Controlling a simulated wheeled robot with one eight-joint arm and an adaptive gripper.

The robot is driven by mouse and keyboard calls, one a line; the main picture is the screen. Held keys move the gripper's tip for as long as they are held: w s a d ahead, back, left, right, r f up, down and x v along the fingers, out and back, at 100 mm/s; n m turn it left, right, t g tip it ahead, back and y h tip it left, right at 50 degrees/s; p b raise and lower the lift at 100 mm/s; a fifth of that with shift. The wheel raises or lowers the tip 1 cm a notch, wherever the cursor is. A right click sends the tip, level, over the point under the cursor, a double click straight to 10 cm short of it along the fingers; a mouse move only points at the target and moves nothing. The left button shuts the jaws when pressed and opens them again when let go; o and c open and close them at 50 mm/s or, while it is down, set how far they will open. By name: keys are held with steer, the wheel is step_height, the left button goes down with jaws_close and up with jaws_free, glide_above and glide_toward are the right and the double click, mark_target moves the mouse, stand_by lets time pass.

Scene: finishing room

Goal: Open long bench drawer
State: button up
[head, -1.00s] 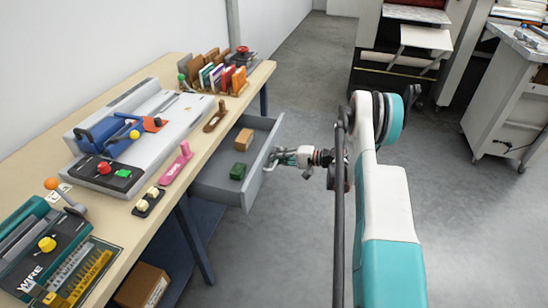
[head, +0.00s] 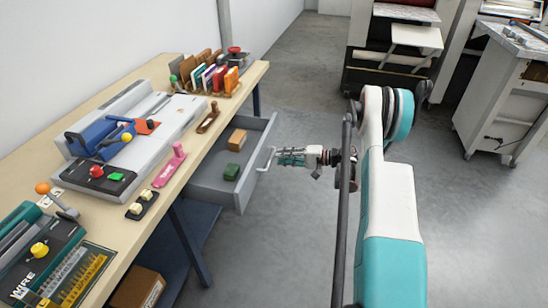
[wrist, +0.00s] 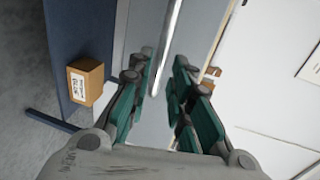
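The long bench drawer (head: 216,195) is a grey drawer under the bench top, and it stands well pulled out. A tan block (head: 238,141) and a green block (head: 232,172) lie inside. Its pale bar handle (head: 266,159) is on the front panel. My gripper (head: 281,157) is just right of the handle, with a small gap seen in the head view. In the wrist view my gripper (wrist: 161,82) has its teal fingers spread and nothing held between them. The handle bar (wrist: 168,45) shows ahead, between and beyond the fingertips.
The wooden bench (head: 120,235) carries a binding machine, a teal wire machine and a book rack (head: 212,75). A cardboard box (head: 140,287) sits on the lower shelf; it also shows in the wrist view (wrist: 85,82). The floor right of the drawer is clear. Grey cabinets stand at the back right.

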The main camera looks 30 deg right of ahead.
steer(key=v, duration=0.6)
steer(key=shift+s, duration=0.2)
steer(key=shift+d, duration=0.15)
